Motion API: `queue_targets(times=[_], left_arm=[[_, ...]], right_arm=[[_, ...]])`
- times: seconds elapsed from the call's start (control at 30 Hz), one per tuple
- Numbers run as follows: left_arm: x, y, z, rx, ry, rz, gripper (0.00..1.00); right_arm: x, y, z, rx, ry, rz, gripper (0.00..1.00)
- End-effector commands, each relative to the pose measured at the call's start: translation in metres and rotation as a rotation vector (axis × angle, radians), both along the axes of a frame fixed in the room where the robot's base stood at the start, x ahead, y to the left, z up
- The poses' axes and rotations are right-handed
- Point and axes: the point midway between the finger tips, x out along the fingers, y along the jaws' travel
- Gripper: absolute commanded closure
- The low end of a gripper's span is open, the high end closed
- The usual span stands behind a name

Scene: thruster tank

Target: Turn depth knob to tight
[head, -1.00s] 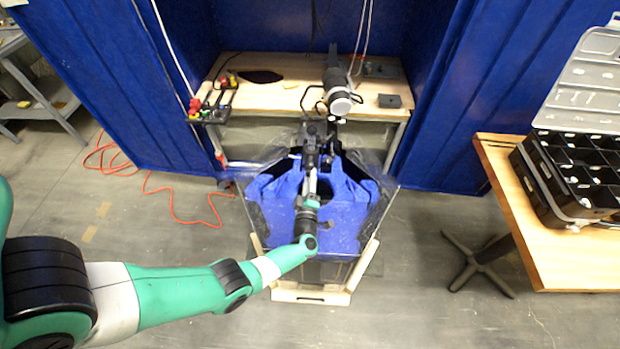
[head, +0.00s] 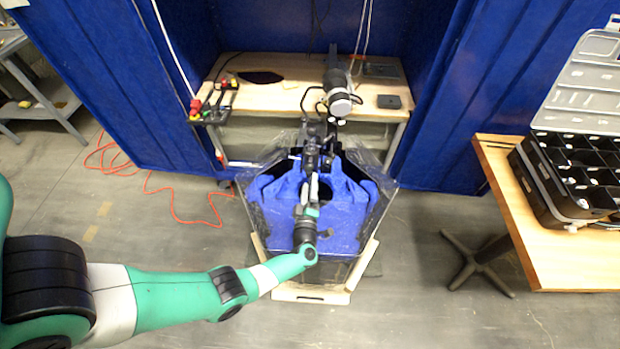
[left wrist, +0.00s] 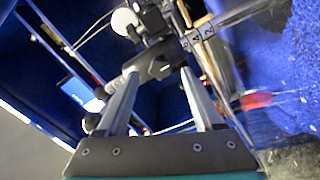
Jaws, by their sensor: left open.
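My left gripper (head: 312,176) hangs over the blue-lined tank (head: 345,227) and points toward the dark mechanism (head: 311,152) at its far side. In the left wrist view its two grey fingers (left wrist: 158,74) are open. A dark grey, lobed knob-like part (left wrist: 157,60) lies across the gap at the fingertips; I cannot tell whether they touch it. It looks like the depth knob, but no tight marking is readable. Beside it is a dark strip with small white number tags (left wrist: 196,39). My right gripper is not in view.
Behind the tank, a wooden bench (head: 270,95) carries a dark device with a white round end (head: 339,103) and a small grey box (head: 389,102). Clear panels surround the tank. A wooden table (head: 555,250) with a black compartment case (head: 570,175) stands at right.

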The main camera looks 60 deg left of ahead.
Motion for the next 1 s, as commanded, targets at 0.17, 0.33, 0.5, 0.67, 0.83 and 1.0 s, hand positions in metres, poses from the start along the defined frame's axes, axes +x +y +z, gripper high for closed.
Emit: queue_targets(times=[0.17,0.33,0.5,0.67,0.83,1.0], left_arm=[[-0.021,-0.041,0.004,0.0,0.002,-0.007,0.31],[-0.037,-0.069,0.002,-0.001,0.002,-0.006,0.31],[-0.044,-0.078,0.001,0.0,0.0,0.0,0.31],[-0.044,-0.078,0.001,0.0,0.0,0.001,0.31],[-0.044,-0.078,0.001,0.0,0.0,0.0,0.31],[-0.044,-0.078,0.001,0.0,0.0,0.0,0.31]], right_arm=[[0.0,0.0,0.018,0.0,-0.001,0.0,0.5],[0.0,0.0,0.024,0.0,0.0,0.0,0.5],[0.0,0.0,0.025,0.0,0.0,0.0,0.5],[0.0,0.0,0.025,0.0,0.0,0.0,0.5],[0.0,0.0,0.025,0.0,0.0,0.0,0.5],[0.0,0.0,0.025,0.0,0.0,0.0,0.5]])
